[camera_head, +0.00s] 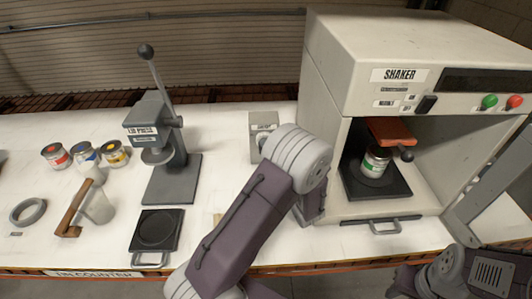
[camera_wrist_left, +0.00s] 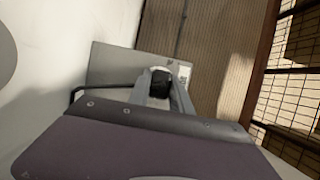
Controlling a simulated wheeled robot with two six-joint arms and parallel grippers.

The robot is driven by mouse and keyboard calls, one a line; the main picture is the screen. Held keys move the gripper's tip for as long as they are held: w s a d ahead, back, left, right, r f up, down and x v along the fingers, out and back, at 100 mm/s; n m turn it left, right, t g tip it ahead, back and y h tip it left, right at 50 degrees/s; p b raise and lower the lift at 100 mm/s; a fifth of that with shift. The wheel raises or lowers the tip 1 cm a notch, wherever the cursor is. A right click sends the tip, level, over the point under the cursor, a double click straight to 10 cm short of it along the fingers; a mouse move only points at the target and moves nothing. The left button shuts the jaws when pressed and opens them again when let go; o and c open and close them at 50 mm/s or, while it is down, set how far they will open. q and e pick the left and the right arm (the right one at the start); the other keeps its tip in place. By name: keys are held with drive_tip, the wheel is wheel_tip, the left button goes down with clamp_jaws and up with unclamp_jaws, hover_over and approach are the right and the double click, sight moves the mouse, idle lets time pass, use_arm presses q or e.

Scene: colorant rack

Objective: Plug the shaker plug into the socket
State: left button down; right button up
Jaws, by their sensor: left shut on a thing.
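The shaker plug (camera_wrist_left: 161,84) is a small black piece between the fingertips of my left gripper (camera_wrist_left: 160,88) in the left wrist view. That gripper is shut on it. The socket box (camera_head: 263,124) is a grey, labelled box at the back of the counter, left of the shaker; it also shows in the left wrist view (camera_wrist_left: 112,66), just behind the plug. The plug is in front of or against the box; I cannot tell whether it touches or is seated. In the head view my left arm covers the gripper, plug and part of the box. My right gripper is out of view.
The white shaker (camera_head: 400,50) stands close on the right, with a can (camera_head: 375,162) inside. The lid press (camera_head: 160,130) stands left of the socket box.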

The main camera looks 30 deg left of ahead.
use_arm(q)
drive_tip(key=shift+w+a, duration=0.15)
drive_tip(key=shift+w, duration=0.1)
drive_tip(key=c, duration=1.1)
unclamp_jaws()
drive_tip(key=b+v, duration=0.2)
drive_tip(key=v, duration=0.7)
drive_tip(key=shift+s, duration=0.1)
